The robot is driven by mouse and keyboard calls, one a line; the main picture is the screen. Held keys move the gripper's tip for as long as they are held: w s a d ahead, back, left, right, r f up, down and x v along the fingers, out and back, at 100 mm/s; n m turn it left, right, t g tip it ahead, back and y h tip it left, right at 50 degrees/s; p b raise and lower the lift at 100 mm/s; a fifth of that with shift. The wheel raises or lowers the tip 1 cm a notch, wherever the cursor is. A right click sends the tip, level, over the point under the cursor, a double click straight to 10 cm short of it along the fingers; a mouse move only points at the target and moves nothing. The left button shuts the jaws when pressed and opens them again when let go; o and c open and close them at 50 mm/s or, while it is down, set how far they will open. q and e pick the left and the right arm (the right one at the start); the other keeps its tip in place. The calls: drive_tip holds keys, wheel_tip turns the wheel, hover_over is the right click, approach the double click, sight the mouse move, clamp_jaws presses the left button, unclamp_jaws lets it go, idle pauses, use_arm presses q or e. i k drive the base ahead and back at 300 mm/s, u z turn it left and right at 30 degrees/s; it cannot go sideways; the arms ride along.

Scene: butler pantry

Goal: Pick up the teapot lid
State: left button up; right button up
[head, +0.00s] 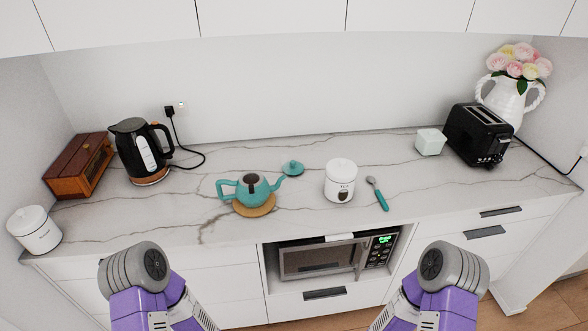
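The teapot lid (292,168) is small, round and teal with a knob on top. It lies on the marble counter, behind and to the right of the teapot. The teal teapot (262,192) stands on a round wooden trivet (256,209), its dark opening uncovered. Its spout points right toward the lid and its handle is on the left. Purple and grey parts of both my arms show low in front of the counter, well short of the lid. Neither gripper's fingers show.
A white lidded canister (340,184) and a teal-handled spoon (378,195) are right of the lid. A black kettle (138,150), wooden box (80,166) and another canister (36,231) stand left. A toaster (477,135), white box (430,142) and flower vase (503,100) stand right. A microwave (320,260) sits below.

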sight(292, 167)
drive_tip(key=z, duration=0.35)
drive_tip(key=i, duration=0.45)
drive_tip(key=z, duration=0.35)
